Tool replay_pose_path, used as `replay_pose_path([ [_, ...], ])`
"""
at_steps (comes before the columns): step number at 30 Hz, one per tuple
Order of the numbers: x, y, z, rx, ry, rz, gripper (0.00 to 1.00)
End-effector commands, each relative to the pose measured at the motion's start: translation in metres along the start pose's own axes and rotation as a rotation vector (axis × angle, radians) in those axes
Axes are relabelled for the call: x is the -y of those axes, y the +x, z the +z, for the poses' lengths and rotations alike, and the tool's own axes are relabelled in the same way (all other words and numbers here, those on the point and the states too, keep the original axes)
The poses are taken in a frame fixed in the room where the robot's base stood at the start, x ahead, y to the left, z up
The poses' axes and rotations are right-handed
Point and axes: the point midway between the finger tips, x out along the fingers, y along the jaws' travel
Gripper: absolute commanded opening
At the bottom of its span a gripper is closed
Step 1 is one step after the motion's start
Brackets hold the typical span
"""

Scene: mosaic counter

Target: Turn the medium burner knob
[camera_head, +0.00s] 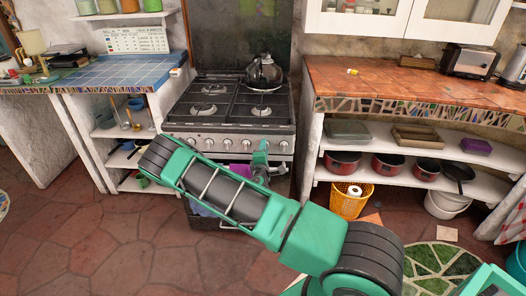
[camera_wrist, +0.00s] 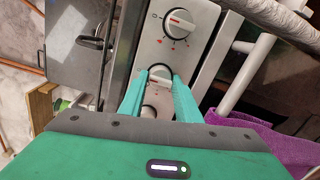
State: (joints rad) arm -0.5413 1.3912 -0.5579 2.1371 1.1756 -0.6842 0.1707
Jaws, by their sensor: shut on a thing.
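The stove (camera_head: 232,104) has a row of round white and grey knobs along its front panel. In the head view my gripper (camera_head: 261,153) is at the right part of this panel. In the wrist view my gripper (camera_wrist: 161,77) has a teal finger on each side of a burner knob (camera_wrist: 160,73) and is shut on it. I cannot read which burner the held knob serves.
A dark kettle (camera_head: 263,72) stands on the back right burner. A purple cloth (camera_wrist: 262,135) hangs by the oven handle (camera_wrist: 246,72), close to my gripper.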

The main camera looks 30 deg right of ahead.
Motion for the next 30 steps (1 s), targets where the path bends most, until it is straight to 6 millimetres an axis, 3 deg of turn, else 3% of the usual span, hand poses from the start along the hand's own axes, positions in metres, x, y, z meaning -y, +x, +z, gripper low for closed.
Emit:
replay_pose_path([
  [1, -0.001, 0.0, -0.003, -0.005, 0.002, 0.003, 0.08],
  [2, -0.001, 0.0, -0.003, -0.005, 0.002, 0.003, 0.33],
  [4, -0.001, 0.0, -0.002, -0.004, 0.001, 0.002, 0.47],
  [13, 0.0, -0.001, -0.001, -0.001, 0.0, 0.0, 0.47],
  [17, 0.001, -0.01, -0.001, -0.001, -0.001, -0.002, 0.47],
  [30, 0.0, -0.086, -0.002, -0.003, -0.003, -0.001, 0.47],
])
